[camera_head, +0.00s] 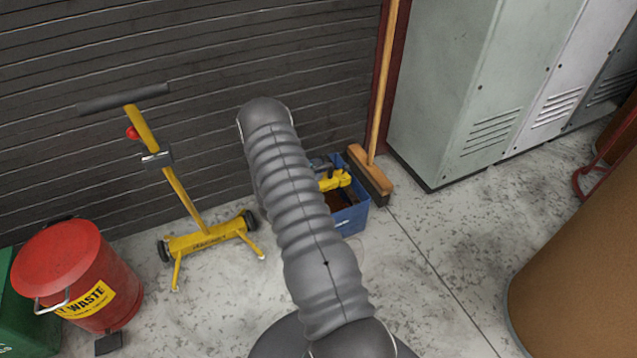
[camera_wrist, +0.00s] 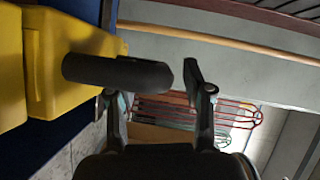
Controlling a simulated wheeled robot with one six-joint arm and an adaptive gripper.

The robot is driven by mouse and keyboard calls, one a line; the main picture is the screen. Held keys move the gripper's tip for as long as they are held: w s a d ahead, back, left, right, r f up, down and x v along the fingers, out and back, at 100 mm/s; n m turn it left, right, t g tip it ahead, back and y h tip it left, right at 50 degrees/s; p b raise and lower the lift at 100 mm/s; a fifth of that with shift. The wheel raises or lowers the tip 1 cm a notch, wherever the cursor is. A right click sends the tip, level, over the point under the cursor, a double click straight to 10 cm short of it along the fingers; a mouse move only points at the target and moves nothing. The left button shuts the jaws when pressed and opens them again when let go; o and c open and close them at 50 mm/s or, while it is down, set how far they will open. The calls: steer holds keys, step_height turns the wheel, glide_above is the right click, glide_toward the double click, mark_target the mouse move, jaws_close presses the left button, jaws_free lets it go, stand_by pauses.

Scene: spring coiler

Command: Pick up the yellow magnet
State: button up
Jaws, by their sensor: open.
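The yellow magnet (camera_head: 335,180) sits in a blue bin (camera_head: 349,221) on the floor in the head view, partly hidden by my arm. In the wrist view, yellow blocky parts (camera_wrist: 75,62) fill the left side, close to the camera. A dark rounded bar (camera_wrist: 118,72), seemingly a handle of the magnet, reaches from the yellow part across the left finger. Its round end stops short of the right finger. My gripper (camera_wrist: 152,82) is open around this end, with the left fingertip hidden by the bar. I cannot tell whether they touch. The head view hides my gripper behind my arm.
A broom (camera_head: 371,178) leans just right of the bin, with lockers (camera_head: 440,90) beyond. A yellow wheeled stand (camera_head: 212,238) and a red waste can (camera_head: 72,278) stand left. A brown drum (camera_head: 580,280) stands right. A dark slatted wall (camera_head: 200,60) is behind.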

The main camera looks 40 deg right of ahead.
steer(key=shift+w+d, duration=0.15)
steer(key=shift+d, duration=0.45)
steer(key=shift+c, duration=0.3)
jaws_close()
steer(key=shift+r, duration=0.1)
